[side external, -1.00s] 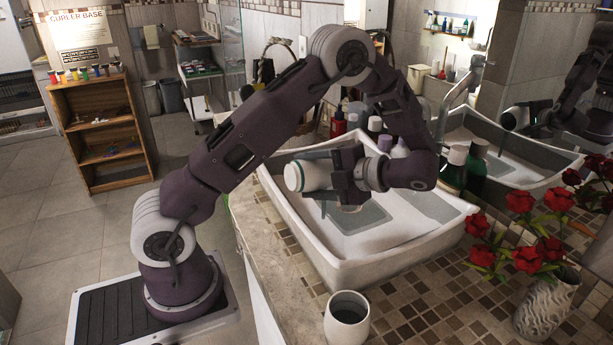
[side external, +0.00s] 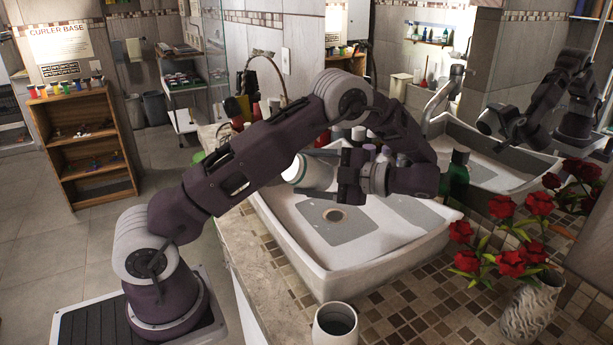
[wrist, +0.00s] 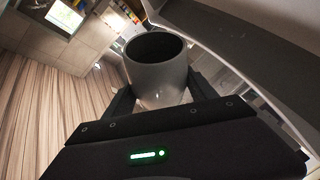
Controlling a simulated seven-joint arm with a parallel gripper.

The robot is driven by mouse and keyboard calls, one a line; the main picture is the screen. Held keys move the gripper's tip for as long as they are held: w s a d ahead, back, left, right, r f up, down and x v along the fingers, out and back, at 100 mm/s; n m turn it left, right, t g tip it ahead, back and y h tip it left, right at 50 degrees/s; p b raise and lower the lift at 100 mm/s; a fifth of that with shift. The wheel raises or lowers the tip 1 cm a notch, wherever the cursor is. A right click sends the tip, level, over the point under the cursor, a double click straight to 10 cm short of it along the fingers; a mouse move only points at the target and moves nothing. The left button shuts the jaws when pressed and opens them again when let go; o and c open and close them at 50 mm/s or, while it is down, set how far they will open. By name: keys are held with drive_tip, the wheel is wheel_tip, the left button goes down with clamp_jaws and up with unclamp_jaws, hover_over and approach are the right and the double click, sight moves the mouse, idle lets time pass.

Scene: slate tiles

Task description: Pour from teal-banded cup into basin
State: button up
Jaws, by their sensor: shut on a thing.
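The teal-banded cup (side external: 314,172) is white with a thin teal band near its left end. It lies well over on its side above the basin, apart from the basin floor. My gripper (side external: 346,176) is shut around it from the right. The white basin (side external: 375,262) is a wide sink with a drain and grey panels on its floor. In the wrist view the cup (wrist: 158,82) sits between the fingers of my gripper (wrist: 160,96), its dark round mouth showing. I cannot see any contents in the cup or a stream falling from it.
A white open cup (side external: 336,326) stands on the tiled counter in front of the basin. A vase (side external: 533,306) with red roses (side external: 510,262) stands at the right.

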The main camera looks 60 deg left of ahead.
sight(309, 159)
drive_tip(key=n+t, duration=0.1)
drive_tip(key=r+n+t+h, duration=0.1)
drive_tip(key=n+t, duration=0.1)
drive_tip(key=n, duration=0.1)
drive_tip(key=shift+r+h, duration=0.3)
drive_tip(key=n+t, duration=0.3)
drive_tip(key=shift+s+r+t, duration=0.1)
drive_tip(key=shift+r+t, duration=0.2)
drive_tip(key=shift+r, duration=0.05)
drive_tip(key=n+t, duration=0.1)
drive_tip(key=t, duration=0.1)
drive_tip(key=n+t, duration=0.2)
drive_tip(key=shift+r+n, duration=0.3)
drive_tip(key=shift+r, duration=0.1)
drive_tip(key=n+t, duration=0.1)
drive_tip(key=t, duration=0.1)
drive_tip(key=n+t+y, duration=0.1)
drive_tip(key=n+t, duration=0.1)
drive_tip(key=shift+r, duration=0.4)
